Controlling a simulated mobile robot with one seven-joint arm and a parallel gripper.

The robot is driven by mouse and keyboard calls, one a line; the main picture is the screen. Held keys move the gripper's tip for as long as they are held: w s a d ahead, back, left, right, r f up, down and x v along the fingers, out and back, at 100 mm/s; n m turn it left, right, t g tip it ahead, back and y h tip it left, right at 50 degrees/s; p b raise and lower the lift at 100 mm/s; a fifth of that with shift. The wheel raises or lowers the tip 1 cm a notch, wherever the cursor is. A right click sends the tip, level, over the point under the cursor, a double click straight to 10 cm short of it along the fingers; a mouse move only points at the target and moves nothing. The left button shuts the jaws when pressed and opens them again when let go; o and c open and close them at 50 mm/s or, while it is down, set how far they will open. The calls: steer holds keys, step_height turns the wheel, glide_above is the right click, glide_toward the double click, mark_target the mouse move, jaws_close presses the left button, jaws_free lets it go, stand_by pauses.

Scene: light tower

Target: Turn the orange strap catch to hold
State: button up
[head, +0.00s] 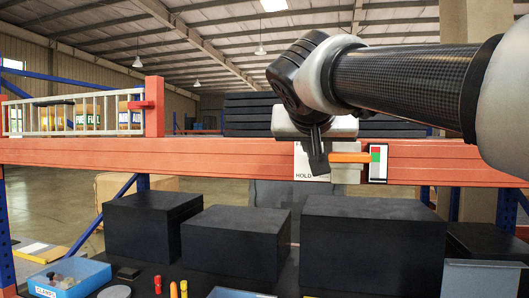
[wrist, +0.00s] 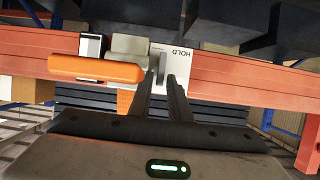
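The orange strap catch (head: 350,157) is a bar lying level on the red beam, its right end at a small plate with red and green marks (head: 378,163). In the wrist view the catch (wrist: 95,68) lies left of my fingers, also level. A white plate marked HOLD (head: 305,174) sits behind my gripper; its lettering shows upside down in the wrist view (wrist: 182,53). My gripper (head: 318,160) points down in front of the plate, by the catch's left end. In the wrist view my fingers (wrist: 164,85) stand narrowly apart, with the catch's bar outside them.
The red beam (head: 220,153) spans the view, with a grey rail gate (head: 75,115) at left. Below it stand several black boxes (head: 235,240). A blue bin marked CLAMPS (head: 70,277) is at the lower left, with small red and yellow pieces beside it.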

steer(key=shift+w+f, duration=0.15)
steer(key=shift+w, duration=0.15)
jaws_close()
steer(key=a+n+h+b, duration=0.1)
steer(key=n, duration=0.1)
steer(key=a+f+n+h+b, duration=0.1)
steer(key=n+h, duration=0.1)
steer(key=w+a+n+h+b, duration=0.1)
steer(key=n+b, duration=0.1)
steer(key=n, duration=0.1)
steer(key=shift+f+h, duration=0.3)
steer(key=n+b, duration=0.1)
steer(key=f+n+h+b, duration=0.1)
steer(key=n, duration=0.1)
steer(key=shift+a+f+h, duration=0.2)
steer(key=shift+a+h, duration=0.1)
steer(key=shift+a+f+n+t+h+b, duration=0.1)
steer(key=shift+f+n+t+h+b, duration=0.15)
steer(key=shift+n, duration=0.3)
steer(key=shift+d+f+n+t+h+b, duration=0.15)
steer(key=shift+n+b, duration=0.2)
steer(key=shift+n, duration=0.25)
steer(key=shift+a+f+n+t+h+b, duration=0.1)
steer(key=shift+a+n+h+b, duration=0.15)
steer(key=shift+n, duration=0.3)
steer(key=shift+d, duration=0.1)
